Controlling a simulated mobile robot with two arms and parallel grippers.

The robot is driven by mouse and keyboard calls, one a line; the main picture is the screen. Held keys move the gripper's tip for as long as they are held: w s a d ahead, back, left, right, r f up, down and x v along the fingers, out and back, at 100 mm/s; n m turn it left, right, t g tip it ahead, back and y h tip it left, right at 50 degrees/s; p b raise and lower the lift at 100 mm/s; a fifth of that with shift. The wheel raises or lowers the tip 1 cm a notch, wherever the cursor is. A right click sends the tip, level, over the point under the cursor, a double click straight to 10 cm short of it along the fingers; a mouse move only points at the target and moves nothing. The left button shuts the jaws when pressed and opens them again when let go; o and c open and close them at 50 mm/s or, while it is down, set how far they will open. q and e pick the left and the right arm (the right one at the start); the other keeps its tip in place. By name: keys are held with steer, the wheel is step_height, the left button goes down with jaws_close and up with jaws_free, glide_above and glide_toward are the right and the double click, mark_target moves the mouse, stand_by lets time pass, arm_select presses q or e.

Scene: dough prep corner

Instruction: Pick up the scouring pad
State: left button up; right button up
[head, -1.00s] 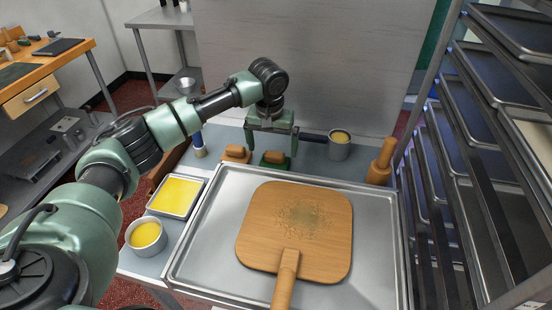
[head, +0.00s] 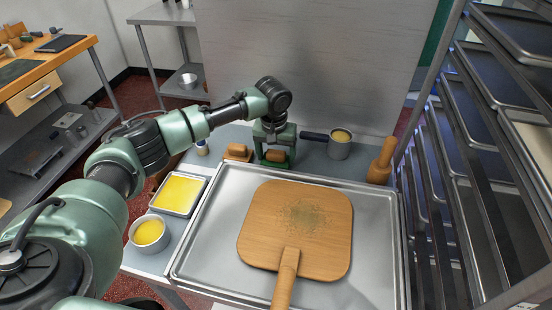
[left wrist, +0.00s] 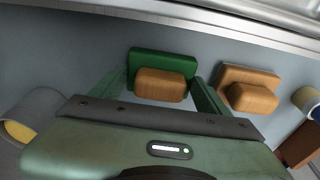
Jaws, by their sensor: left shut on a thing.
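The scouring pad (head: 274,164) is a green slab with a tan block on it, on the grey counter behind the large metal tray. It also shows in the left wrist view (left wrist: 160,59), between the two fingers. My left gripper (head: 277,157) reaches down over it and is shut on it, one finger at each side; it also shows in the left wrist view (left wrist: 160,82). I cannot tell whether the pad is clear of the counter. My right gripper is not in view.
A similar all-tan block piece (head: 237,152) stands close to the left of the pad. A pot of yellow stuff (head: 339,147) and a wooden pin (head: 381,162) are to the right. The metal tray (head: 376,215) with a wooden peel (head: 295,230) lies in front. A tray rack (head: 490,150) stands at right.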

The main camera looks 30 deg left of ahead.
mark_target(276, 152)
arm_select(q)
step_height(276, 152, up, 20)
steer(key=b, duration=0.3)
stand_by(0.4)
